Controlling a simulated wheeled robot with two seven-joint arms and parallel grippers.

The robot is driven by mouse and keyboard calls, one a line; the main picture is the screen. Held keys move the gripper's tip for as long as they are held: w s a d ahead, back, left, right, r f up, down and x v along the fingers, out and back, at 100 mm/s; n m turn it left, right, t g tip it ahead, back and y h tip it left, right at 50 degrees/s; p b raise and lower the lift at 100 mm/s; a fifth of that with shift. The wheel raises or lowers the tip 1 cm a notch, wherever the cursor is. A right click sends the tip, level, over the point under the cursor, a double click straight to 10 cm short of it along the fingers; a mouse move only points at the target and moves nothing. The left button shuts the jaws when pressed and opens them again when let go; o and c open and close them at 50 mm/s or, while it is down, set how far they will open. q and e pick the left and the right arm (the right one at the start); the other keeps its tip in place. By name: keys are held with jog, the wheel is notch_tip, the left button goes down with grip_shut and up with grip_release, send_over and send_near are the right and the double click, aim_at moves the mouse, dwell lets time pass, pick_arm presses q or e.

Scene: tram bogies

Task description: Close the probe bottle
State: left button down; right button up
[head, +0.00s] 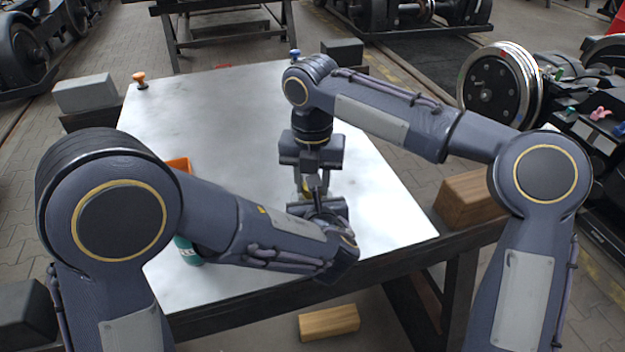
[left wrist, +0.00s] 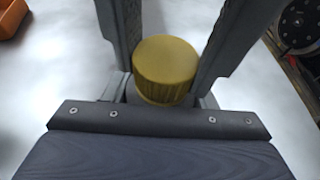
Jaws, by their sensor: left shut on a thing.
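The probe bottle's yellow cap (left wrist: 166,68) is upright in the middle of the left wrist view; a little yellow also shows in the head view (head: 305,192). The bottle below the cap is mostly hidden. My left gripper (head: 322,205) reaches in low and is shut on the bottle, under the cap. My right gripper (head: 314,184) points down from above. Its two fingers (left wrist: 168,45) stand on either side of the cap, very close to it; whether they press on it I cannot tell.
An orange bin (head: 180,164) and a green container (head: 187,252) stand at the left, partly behind my left arm. The white tabletop (head: 225,105) is largely clear. An orange knob-like object (head: 139,78) and a blue one (head: 294,54) are at its far edge.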

jog(key=m, duration=0.2)
jog(key=shift+m, duration=0.4)
jog(key=o, duration=1.1)
jog(key=shift+r, duration=2.3)
jog(key=shift+c, duration=0.6)
